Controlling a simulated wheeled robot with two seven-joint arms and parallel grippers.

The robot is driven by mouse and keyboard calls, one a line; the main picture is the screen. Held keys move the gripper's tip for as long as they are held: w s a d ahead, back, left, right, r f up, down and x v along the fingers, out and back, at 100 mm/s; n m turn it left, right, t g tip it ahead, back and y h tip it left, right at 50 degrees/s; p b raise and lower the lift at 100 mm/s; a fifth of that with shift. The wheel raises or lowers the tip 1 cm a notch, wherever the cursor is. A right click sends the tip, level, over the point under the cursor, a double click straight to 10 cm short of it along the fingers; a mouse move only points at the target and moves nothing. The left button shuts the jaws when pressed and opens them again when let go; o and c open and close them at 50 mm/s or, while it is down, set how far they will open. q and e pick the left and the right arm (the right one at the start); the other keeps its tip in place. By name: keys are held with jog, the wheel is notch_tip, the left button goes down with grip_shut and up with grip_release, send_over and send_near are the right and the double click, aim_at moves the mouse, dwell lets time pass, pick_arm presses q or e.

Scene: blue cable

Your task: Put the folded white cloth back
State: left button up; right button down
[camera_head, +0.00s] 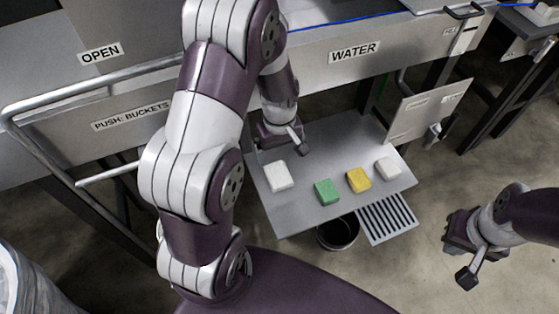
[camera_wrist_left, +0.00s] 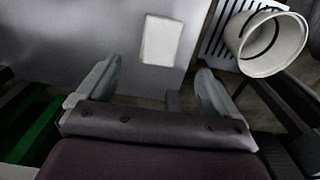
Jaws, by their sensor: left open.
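Two white folded pieces lie on the grey shelf (camera_head: 325,210): one at its left (camera_head: 277,176) and one at its right (camera_head: 388,168). I cannot tell which is the cloth. My left gripper (camera_head: 290,140) is over the back left part of the shelf, beyond the left white piece and apart from it. In the left wrist view its jaws (camera_wrist_left: 158,72) are open and empty, with one white piece (camera_wrist_left: 160,40) ahead, between the finger directions. My right gripper (camera_head: 463,255) hangs over the floor at the right; its jaw opening is unclear.
A green block (camera_head: 327,192) and a yellow block (camera_head: 358,180) lie between the white pieces. A bucket (camera_head: 337,234) and a slotted grate (camera_head: 387,219) are at the shelf's front edge. A metal rail (camera_head: 95,92) and a panel labelled WATER (camera_head: 353,52) stand behind.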

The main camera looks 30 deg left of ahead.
pick_arm(q)
jog(key=s+d+r+m+t, duration=0.1)
jog(key=s+d+r+m, duration=0.4)
jog(key=s+r+m, duration=0.45)
notch_tip(320, 180, up, 8)
jog(key=p, duration=0.8)
jog(key=shift+w+f+m+p, duration=0.15)
jog(key=shift+w+m+p, duration=0.2)
jog(key=shift+w, duration=0.05)
